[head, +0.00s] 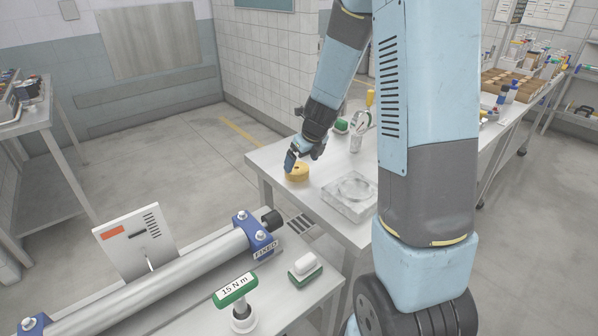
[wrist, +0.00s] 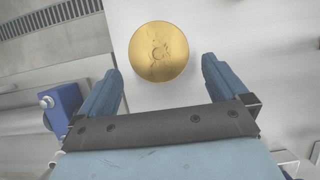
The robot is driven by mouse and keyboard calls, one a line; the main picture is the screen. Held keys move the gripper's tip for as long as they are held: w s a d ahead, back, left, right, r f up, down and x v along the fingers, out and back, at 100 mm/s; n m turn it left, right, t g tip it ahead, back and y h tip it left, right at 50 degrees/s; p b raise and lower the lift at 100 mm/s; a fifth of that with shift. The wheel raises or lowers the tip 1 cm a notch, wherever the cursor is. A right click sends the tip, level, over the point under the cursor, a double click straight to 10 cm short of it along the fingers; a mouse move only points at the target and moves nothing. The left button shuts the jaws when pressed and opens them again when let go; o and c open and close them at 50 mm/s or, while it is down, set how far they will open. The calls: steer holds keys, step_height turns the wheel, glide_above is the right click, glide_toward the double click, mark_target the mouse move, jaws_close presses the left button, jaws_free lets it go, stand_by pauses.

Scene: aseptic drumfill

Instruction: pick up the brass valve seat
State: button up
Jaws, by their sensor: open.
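The brass valve seat (head: 297,172) is a short, round, gold-coloured piece on the white table (head: 268,163), close to its left edge. In the wrist view the valve seat (wrist: 158,52) shows as a brass disc with a small ring mark at its centre. My gripper (head: 291,160) is right by the seat in the head view and partly covers it. In the wrist view my gripper (wrist: 158,80) is open, and the disc lies ahead of and partly between the two blue fingertips. I see no contact with the fingers.
A clear square block with a round recess (head: 350,195) stands right of the seat. Bottles and a green-based item (head: 341,127) stand behind. A nearer bench holds a steel tube in blue clamps (head: 256,238), a green-handled 15 N m tool (head: 236,290) and a green-and-white block (head: 305,268).

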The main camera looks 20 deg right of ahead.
mark_target(297, 168)
steer(key=x, duration=0.3)
steer(key=shift+w, duration=0.4)
steer(key=shift+w+a+f, duration=0.2)
steer(key=shift+w+f, duration=0.05)
steer(key=shift+f, duration=0.4)
steer(key=shift+c, duration=0.3)
steer(key=c, duration=1)
steer(key=shift+o, duration=0.2)
steer(key=shift+r, duration=0.15)
steer(key=shift+r, duration=0.45)
steer(key=shift+w+r, duration=0.1)
steer(key=shift+r, duration=0.85)
steer(key=s+d+r, duration=0.9)
steer(key=d+r, duration=0.1)
steer(key=shift+s+d, duration=0.15)
steer(key=shift+d, duration=0.15)
